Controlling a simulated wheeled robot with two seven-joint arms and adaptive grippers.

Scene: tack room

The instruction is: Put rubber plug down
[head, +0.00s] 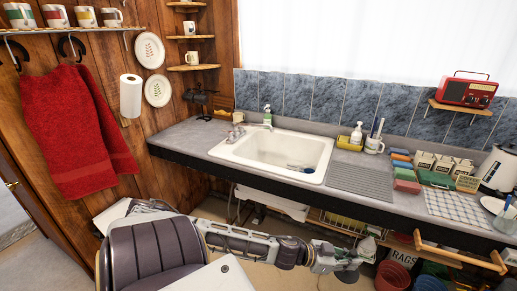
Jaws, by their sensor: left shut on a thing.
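My left gripper (350,262) reaches in low at the centre right, in front of the counter and below its front edge. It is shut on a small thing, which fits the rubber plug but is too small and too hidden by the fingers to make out. The white sink (228,152) is set in the grey counter, above and left of the gripper. A small dark and blue thing lies at the right of its basin, too small to identify. My right gripper is not in view.
On the counter are a ribbed drainboard (362,181), a soap bottle (357,133), coloured blocks, a checked cloth (458,206) and a kettle (498,168). A wooden rail (460,256) juts out at the lower right. Red bucket (392,277) stands below. Counter left of the sink is mostly clear.

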